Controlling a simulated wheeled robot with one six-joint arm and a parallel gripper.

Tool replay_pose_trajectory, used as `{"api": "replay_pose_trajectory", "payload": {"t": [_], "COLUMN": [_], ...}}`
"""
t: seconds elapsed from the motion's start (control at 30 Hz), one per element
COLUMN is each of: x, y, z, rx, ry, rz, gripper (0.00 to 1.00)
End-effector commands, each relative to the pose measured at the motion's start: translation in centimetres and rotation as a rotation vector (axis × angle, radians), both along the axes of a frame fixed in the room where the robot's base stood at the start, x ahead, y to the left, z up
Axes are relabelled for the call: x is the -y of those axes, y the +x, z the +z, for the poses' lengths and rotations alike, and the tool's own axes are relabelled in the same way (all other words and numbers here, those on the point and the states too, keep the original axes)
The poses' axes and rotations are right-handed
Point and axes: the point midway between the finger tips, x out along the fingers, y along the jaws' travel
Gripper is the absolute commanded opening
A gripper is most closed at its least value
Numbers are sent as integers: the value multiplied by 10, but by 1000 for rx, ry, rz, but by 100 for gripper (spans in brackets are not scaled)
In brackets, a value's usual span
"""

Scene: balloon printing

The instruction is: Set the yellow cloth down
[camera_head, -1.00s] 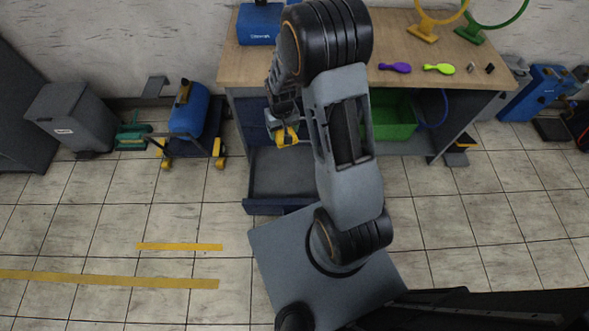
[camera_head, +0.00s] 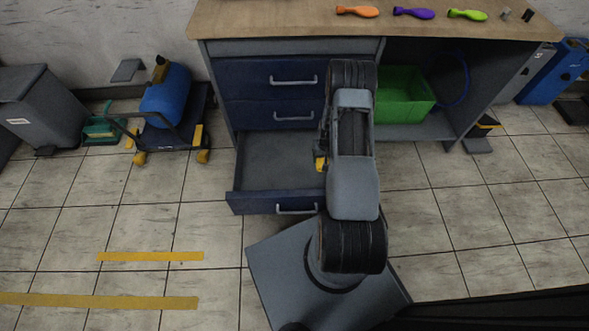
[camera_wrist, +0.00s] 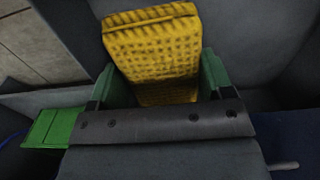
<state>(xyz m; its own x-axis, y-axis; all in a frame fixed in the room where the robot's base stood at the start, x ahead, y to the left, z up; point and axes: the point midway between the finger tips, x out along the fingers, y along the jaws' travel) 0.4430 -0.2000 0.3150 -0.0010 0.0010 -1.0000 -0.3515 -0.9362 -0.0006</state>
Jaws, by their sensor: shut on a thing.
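The yellow cloth (camera_wrist: 152,50) is a thick, textured, folded block. In the wrist view it sits between the two green fingers of my gripper (camera_wrist: 160,84), which is shut on it. In the head view only a small yellow bit of the cloth (camera_head: 320,163) shows at the left side of my arm, by the open bottom drawer (camera_head: 276,163). My arm hides most of the gripper there. Whether the cloth touches the drawer floor cannot be told.
The blue drawer cabinet stands under the wooden workbench (camera_head: 270,22). A green crate (camera_head: 403,97) is on the shelf to the right. A blue tank on a cart (camera_head: 166,97) stands left. The floor in front is mostly clear.

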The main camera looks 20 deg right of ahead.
Motion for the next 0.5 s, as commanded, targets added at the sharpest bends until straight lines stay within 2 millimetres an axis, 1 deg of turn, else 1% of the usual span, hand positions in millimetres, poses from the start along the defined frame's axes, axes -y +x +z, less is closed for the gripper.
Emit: {"api": "replay_pose_trajectory", "payload": {"t": [0.03, 0.13, 0.27, 0.37, 0.47, 0.5], "x": [5, 12, 15, 8, -9, -17], "y": [-3, -7, -9, -4, 6, 12], "z": [-22, -40, -53, -63, -74, -79], "rx": [0, 0, 1, 2, 1, 1], "ry": [0, 0, 0, -1, 0, 0], "rz": [-10, -24, -32, -34, -31, -31], "gripper": [47, 47, 47, 47, 47, 47]}}
